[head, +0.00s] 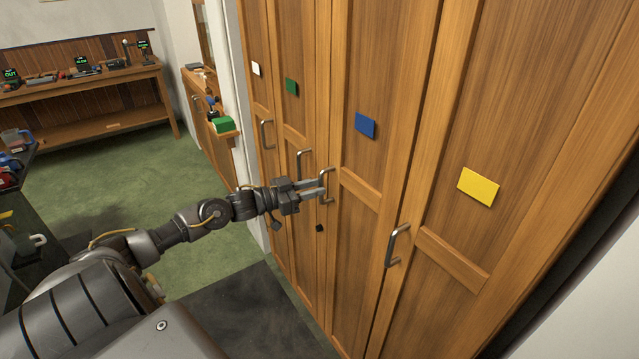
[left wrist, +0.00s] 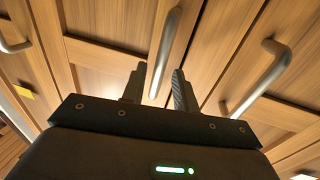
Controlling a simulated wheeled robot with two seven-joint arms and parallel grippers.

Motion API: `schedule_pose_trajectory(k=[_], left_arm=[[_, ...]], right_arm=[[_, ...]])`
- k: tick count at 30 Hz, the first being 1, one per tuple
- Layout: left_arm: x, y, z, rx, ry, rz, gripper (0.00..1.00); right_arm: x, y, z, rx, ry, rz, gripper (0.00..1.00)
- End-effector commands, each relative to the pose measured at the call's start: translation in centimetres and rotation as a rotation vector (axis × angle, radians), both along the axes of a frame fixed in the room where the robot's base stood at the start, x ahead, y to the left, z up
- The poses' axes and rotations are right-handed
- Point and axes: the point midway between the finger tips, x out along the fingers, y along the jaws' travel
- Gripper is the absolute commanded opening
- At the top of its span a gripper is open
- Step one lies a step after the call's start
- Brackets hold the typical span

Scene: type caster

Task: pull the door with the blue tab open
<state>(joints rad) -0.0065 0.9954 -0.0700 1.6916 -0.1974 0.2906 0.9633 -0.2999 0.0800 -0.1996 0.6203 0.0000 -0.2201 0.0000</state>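The blue tab (head: 365,125) is on the upper panel of a tall wooden door (head: 375,70). That door's metal bar handle (head: 326,186) is at its left edge, below the tab. My left gripper (head: 318,188) reaches in from the left and is at this handle. In the left wrist view the handle (left wrist: 172,45) runs between the two fingers of my left gripper (left wrist: 158,88). The fingers are apart, with gaps beside the bar, so the gripper looks open around it. The door looks shut. My right gripper is not in view.
The green-tab door's handle (head: 303,165) is close by on the left. The yellow tab (head: 478,187) and its door's handle (head: 397,245) are on the right. A white tab (head: 256,69) marks the far door. A workbench (head: 80,90) stands at the back left; green floor is clear between.

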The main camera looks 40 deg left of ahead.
Motion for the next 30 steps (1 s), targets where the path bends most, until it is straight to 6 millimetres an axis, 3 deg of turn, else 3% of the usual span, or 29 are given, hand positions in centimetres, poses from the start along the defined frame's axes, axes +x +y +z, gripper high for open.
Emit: schedule_pose_trajectory(k=[7, 19, 26, 30], left_arm=[[2.1, -1.1, 0.0, -0.001, 0.0, 0.001, 0.3], [2.5, -1.3, -0.1, 0.0, 0.001, 0.0, 0.3], [2.5, -1.3, 0.0, 0.0, 0.001, 0.001, 0.0], [2.5, -1.3, 0.0, 0.0, 0.001, 0.002, 0.0]], right_arm=[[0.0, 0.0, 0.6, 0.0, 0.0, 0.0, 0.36], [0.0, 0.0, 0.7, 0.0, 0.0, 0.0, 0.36], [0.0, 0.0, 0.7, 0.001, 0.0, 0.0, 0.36], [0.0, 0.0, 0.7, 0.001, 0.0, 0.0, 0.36]])
